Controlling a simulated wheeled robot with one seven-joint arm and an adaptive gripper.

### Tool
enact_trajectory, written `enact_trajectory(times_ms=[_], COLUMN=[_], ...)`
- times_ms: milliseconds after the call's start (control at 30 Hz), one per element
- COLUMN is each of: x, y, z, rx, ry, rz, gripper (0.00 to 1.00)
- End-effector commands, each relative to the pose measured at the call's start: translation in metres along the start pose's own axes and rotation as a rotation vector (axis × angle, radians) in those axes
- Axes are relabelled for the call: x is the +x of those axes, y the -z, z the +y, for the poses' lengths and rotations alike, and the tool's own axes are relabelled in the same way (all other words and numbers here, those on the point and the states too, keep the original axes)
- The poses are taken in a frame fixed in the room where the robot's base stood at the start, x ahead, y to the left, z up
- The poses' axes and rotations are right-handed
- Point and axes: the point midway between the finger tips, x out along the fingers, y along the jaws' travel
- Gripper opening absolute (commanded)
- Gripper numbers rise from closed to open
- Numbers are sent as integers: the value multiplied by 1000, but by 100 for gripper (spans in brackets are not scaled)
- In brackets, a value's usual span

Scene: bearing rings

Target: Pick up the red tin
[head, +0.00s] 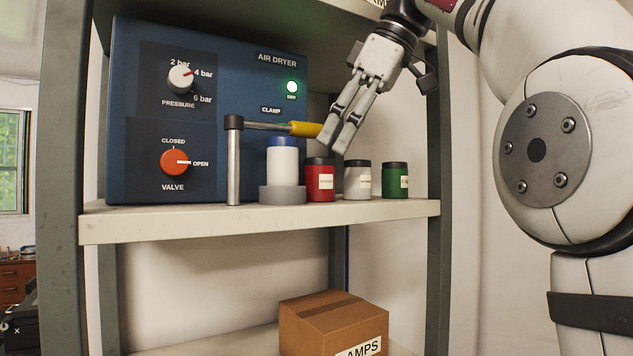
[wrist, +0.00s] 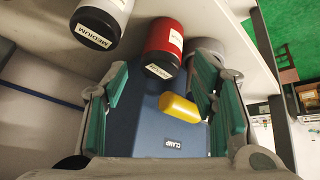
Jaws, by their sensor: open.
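The red tin (head: 320,183) has a black lid and a pale label and stands upright on the shelf. It also shows in the wrist view (wrist: 167,40), at the top between my fingers, its black lid towards me. My gripper (head: 334,143) is open and empty, fingers slanting down to the left, with their tips a little above and right of the red tin's lid in the head view. The fingers also show in the wrist view (wrist: 162,72). I see no contact with the tin.
A clamp's yellow handle (head: 305,129) reaches close to my fingertips. A white bottle with a blue cap (head: 282,163) stands in a grey ring (head: 282,195), left of the red tin. White (head: 357,182) and green (head: 395,183) tins stand right. The blue air dryer (head: 215,110) is behind.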

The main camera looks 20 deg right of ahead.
Motion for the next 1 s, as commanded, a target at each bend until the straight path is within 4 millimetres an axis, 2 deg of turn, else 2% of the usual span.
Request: enact_trajectory(times_ms=[200, 600, 900, 967, 1000], x=[8, 51, 55, 55, 55], y=[2, 8, 8, 8, 8], z=[-2, -2, -1, -1, -1], rx=[0, 0, 0, 0, 1], ry=[1, 0, -2, -2, -2], rz=[0, -1, 0, 0, 0], gripper=[53, 53, 53, 41, 32])
